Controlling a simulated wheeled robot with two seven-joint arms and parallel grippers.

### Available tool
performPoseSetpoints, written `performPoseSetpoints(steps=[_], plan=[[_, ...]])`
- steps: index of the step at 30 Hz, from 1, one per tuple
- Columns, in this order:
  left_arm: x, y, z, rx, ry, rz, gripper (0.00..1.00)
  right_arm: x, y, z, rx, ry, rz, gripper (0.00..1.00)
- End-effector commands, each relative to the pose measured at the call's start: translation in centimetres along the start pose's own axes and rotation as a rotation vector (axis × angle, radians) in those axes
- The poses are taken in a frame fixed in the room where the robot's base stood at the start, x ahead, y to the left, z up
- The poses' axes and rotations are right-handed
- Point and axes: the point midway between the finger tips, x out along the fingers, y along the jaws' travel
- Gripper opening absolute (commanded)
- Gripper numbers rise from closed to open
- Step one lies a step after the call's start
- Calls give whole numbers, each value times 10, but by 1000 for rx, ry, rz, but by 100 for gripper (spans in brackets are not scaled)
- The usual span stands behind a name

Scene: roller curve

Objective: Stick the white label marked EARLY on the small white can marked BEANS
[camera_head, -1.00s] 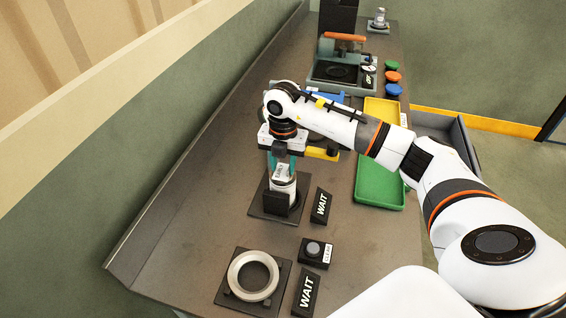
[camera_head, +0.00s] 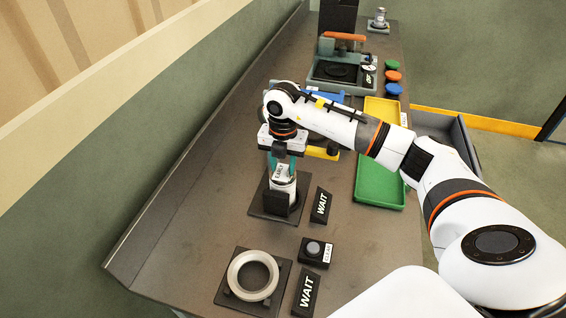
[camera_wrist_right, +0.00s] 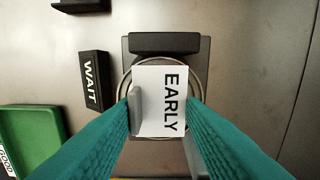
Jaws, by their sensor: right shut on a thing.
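The white label (camera_wrist_right: 150,100) marked EARLY is held between the teal fingers of my right gripper (camera_wrist_right: 162,108), which is shut on it. In the wrist view the label lies over the round top of a can (camera_wrist_right: 128,84), hiding most of it. In the head view the small white can (camera_head: 284,189) stands upright in a dark holder, directly below my right gripper (camera_head: 281,168). The label (camera_head: 281,172) shows at the can's top; I cannot tell whether it touches. The word BEANS is not readable. My left gripper is out of view.
The dark holder (camera_head: 258,208) has a WAIT sign (camera_head: 320,205) beside it. A white ring fixture (camera_head: 234,276), a button box (camera_head: 314,251) and another WAIT sign (camera_head: 306,291) stand nearer. A green tray (camera_head: 380,185) lies to the right. The counter left of the holder is clear.

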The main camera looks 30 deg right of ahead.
Motion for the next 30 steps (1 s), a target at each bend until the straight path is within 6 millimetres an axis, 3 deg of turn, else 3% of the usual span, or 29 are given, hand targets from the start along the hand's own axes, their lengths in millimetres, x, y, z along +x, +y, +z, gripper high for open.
performPoseSetpoints(steps=[10, 11, 15, 21, 26, 30], plan=[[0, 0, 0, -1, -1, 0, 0, 1, 0, 0, 0, 0, 1, 16], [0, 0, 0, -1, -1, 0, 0, 1, 0, 0, 0, 0, 1, 40], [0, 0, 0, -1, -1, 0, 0, 1, 0, 0, 0, 0, 1, 62], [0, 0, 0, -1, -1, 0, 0, 1, 0, 0, 0, 0, 0, 62], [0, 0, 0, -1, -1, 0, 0, 1, 0, 0, 0, 0, 0, 88], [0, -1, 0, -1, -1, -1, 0, 0, 0, 0, 0, 0, 0, 88]])
